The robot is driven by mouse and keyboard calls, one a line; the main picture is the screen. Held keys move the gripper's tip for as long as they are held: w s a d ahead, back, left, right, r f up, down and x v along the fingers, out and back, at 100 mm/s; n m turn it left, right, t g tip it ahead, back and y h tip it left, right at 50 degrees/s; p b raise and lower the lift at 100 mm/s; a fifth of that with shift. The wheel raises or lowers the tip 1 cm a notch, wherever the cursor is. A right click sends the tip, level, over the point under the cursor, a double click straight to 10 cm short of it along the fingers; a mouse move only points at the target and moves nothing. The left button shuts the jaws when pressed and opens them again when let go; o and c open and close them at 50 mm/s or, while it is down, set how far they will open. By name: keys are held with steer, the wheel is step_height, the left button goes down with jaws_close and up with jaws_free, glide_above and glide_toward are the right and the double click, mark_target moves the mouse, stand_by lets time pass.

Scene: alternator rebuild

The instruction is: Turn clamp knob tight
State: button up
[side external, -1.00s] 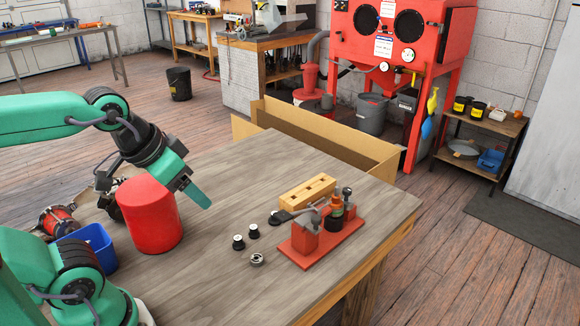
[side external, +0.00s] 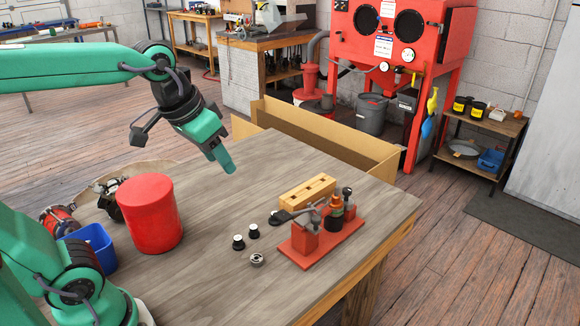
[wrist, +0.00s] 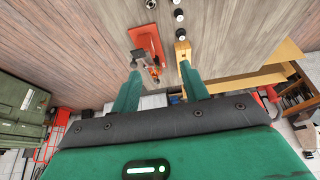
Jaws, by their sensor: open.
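The red clamp fixture (side external: 305,258) stands on the right part of the wooden table. It carries a dark lever, an orange and black upright part (side external: 336,206) and a small dark ball-topped knob (side external: 347,191). I cannot tell which part is the clamp knob. The fixture also shows in the wrist view (wrist: 147,38), ahead of my fingers. My gripper (side external: 228,168) is in the air above the table, left of and apart from the fixture. In the wrist view my gripper's two fingers (wrist: 160,71) are spread with nothing between them.
A wooden block (side external: 307,190) with holes lies behind the fixture. Several small black and metal parts (side external: 254,231) lie left of it. A red canister (side external: 150,215) and a blue bin (side external: 95,245) stand at the left. A cardboard-coloured barrier (side external: 330,135) lines the far edge. The middle table is clear.

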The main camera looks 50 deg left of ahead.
steer(key=w+d+r+g, duration=0.1)
steer(key=w+r, duration=0.1)
steer(key=w, duration=0.7)
steer(key=g, duration=0.4)
glide_above(347, 189)
step_height(347, 189, down, 13)
steer(key=shift+f, duration=0.2)
steer(key=shift+f, duration=3.9)
